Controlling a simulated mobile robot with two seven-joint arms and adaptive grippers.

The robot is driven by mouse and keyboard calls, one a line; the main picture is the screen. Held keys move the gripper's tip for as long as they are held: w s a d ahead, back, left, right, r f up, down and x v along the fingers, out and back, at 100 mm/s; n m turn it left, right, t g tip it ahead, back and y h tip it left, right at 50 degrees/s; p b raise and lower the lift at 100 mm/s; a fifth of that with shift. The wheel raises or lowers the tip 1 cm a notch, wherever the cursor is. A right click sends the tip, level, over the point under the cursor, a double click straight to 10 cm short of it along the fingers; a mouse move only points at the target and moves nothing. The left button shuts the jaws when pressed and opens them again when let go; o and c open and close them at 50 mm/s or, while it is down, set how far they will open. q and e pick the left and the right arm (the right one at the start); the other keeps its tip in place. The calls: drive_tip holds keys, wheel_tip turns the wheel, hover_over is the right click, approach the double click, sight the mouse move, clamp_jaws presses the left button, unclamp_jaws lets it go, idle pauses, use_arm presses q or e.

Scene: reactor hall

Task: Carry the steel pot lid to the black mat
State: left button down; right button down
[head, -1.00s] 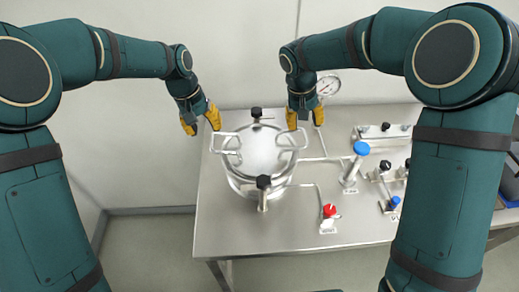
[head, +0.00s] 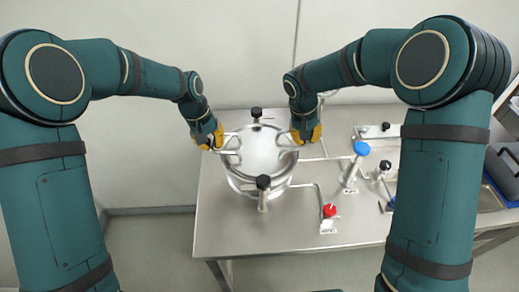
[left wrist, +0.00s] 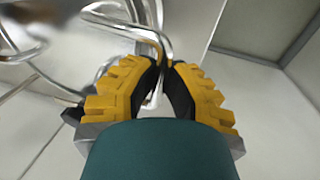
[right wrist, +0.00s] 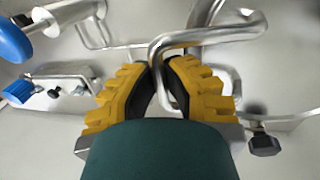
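The steel pot lid (head: 262,150) is a round shiny disc lying on the steel pot (head: 262,187) on the bench. It has a bent-rod handle on each side. My left gripper (head: 215,140) is shut on the left handle (head: 229,152); the rod (left wrist: 147,35) runs between its fingertips in the left wrist view. My right gripper (head: 303,135) is shut on the right handle (head: 288,149); the rod (right wrist: 205,36) passes between its fingers in the right wrist view. I cannot make out a black mat in any view.
Black-knobbed clamps stand at the pot's back (head: 257,113) and front (head: 263,183). Right of it are a red-knobbed valve (head: 329,211), a blue-knobbed valve (head: 361,149) and pipes. The steel bench (head: 290,238) is bare at the front. A wall stands behind.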

use_arm(q)
drive_tip(key=shift+r, duration=0.3)
use_arm(e)
drive_tip(key=shift+r, duration=0.25)
